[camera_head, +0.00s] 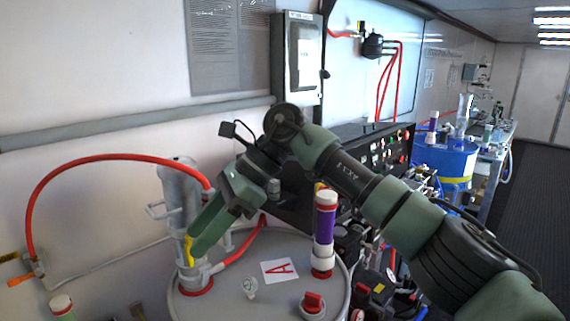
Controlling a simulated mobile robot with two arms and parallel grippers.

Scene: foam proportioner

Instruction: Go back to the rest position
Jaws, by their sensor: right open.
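My right arm reaches in from the lower right and bends over the grey drum (222,308). My right gripper (203,236), with green fingers, is open and hangs over the left part of the drum, in front of a grey metal cylinder (176,188) with a handle. It overlaps the cylinder's lower part in the picture; I cannot tell whether they touch. I see nothing held in it. My left gripper is not in view.
A red hose (95,160) arches at left. A control panel (385,150) stands behind my arm; a blue drum (446,160) is farther right.

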